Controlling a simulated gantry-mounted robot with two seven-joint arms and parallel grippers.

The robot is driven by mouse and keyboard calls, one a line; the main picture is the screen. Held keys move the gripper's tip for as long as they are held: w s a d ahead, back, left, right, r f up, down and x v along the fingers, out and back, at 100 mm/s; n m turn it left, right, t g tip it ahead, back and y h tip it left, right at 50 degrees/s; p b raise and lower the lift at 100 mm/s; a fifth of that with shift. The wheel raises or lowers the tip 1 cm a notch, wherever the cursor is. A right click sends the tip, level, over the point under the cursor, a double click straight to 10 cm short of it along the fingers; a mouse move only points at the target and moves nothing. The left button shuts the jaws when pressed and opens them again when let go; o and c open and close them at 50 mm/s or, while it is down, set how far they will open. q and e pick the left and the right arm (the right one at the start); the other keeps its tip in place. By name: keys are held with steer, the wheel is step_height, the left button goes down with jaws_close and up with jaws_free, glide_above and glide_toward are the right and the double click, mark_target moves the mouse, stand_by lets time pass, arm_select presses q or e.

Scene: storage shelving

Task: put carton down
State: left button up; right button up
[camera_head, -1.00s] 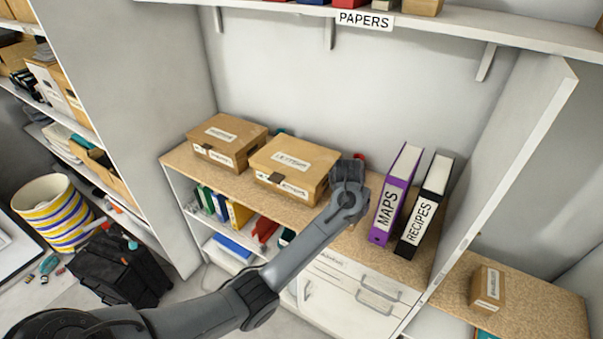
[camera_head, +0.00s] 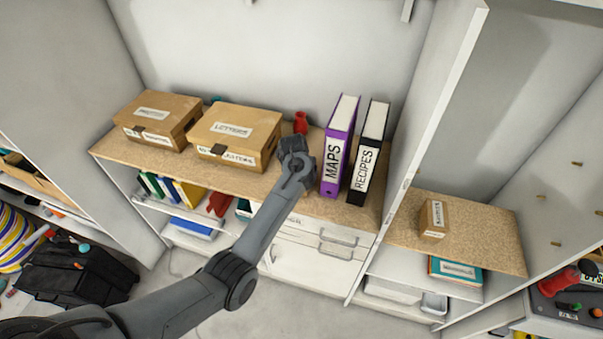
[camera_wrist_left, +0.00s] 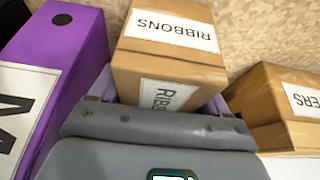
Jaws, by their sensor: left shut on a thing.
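My left gripper (camera_head: 295,150) reaches to the worktop between the letters box and the purple binder. In the wrist view it is shut on a small brown carton (camera_wrist_left: 170,60) labelled RIBBONS. The carton's far part shows above cork-coloured worktop (camera_wrist_left: 235,20); I cannot tell whether it touches it. In the head view the carton is hidden behind the gripper. My right gripper is not in view.
The LETTERS box (camera_head: 235,130) stands left of the gripper, beside another box (camera_head: 157,120). The purple MAPS binder (camera_head: 338,150) and black RECIPES binder (camera_head: 369,155) stand right. A red object (camera_head: 301,122) is behind. Another small carton (camera_head: 433,218) sits on the right shelf.

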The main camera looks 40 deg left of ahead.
arm_select(q)
steer(key=shift+f, duration=0.35)
steer(key=shift+f, duration=0.15)
steer(key=o, duration=1.1)
